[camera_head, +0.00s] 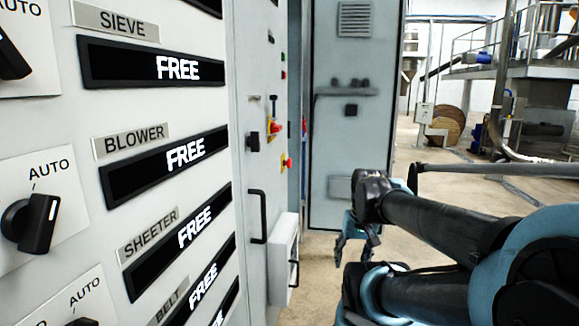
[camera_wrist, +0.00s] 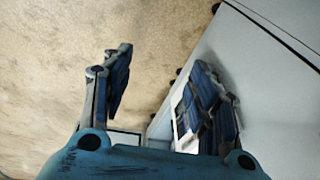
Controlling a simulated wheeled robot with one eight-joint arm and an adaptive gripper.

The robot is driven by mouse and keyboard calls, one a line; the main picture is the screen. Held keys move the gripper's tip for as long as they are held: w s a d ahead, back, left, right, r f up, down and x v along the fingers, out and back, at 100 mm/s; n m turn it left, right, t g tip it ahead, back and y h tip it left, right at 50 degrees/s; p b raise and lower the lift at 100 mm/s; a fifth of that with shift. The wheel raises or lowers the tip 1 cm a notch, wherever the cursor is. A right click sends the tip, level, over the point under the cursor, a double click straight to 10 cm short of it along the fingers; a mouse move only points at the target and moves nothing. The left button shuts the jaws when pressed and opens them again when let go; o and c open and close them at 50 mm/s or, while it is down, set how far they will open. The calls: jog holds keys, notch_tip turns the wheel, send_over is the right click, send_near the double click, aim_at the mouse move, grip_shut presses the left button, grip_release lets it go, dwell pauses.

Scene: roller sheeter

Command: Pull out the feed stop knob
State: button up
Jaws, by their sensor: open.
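Two red knobs on yellow bases stand out from the side of the control cabinet in the head view: an upper one (camera_head: 275,129) and a lower one (camera_head: 287,162). Their labels are too small to read, so I cannot tell which is the feed stop knob. My gripper (camera_head: 356,246) hangs low, to the right of and below both knobs, with clear space between. In the wrist view my gripper (camera_wrist: 163,75) shows two spread fingers with nothing between them. The right finger appears close to a white panel surface. No knob is recognisable in the wrist view.
The cabinet front (camera_head: 100,180) fills the left with rotary switches and FREE displays. A black handle (camera_head: 257,216) and a white box (camera_head: 284,258) jut out below the knobs. A grey cabinet door (camera_head: 350,140) stands behind. Open floor (camera_head: 425,175) lies to the right.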

jog(key=w+a+r+m+y, duration=0.5)
jog(key=w+a+r, duration=0.15)
jog(key=w, duration=0.45)
jog(key=m+t+y, duration=0.1)
jog(key=m+y, duration=1.1)
send_near(290, 163)
jog(key=w+a, duration=0.1)
jog(key=a, duration=0.2)
jog(key=w+a, duration=0.1)
jog(key=a, duration=0.2)
jog(key=w+a, duration=0.1)
jog(key=a, duration=0.3)
jog(key=shift+w+f, duration=0.25)
jog(key=shift+w, duration=0.15)
